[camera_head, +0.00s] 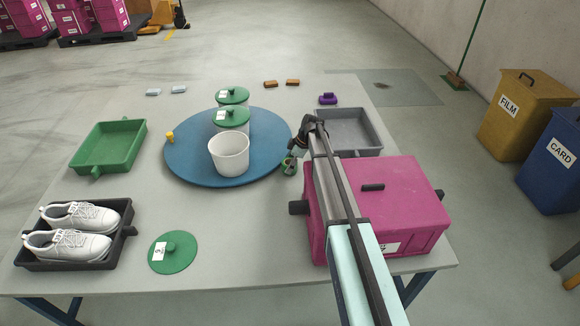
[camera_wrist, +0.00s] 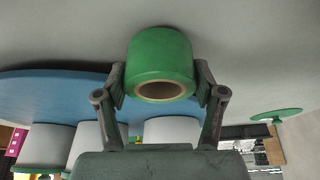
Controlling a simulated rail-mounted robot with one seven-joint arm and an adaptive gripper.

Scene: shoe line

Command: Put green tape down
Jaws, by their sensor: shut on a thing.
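The green tape (camera_head: 289,166) is a small green roll just off the right edge of the blue round board. It also shows large in the wrist view (camera_wrist: 160,58), with its brown core facing the camera. My gripper (camera_head: 295,155) is shut on the tape, one finger on each side of the roll in the wrist view. The tape is low over the grey table (camera_head: 230,272); I cannot tell whether it touches the surface. My arm hides part of the table to the right.
The blue board (camera_head: 190,172) carries an open white pot (camera_head: 229,157), two green-lidded pots and a yellow piece (camera_head: 170,136). A magenta box (camera_head: 405,200) and a grey tray (camera_head: 369,142) stand to the right. A green lid (camera_head: 185,258) lies in front; table between is clear.

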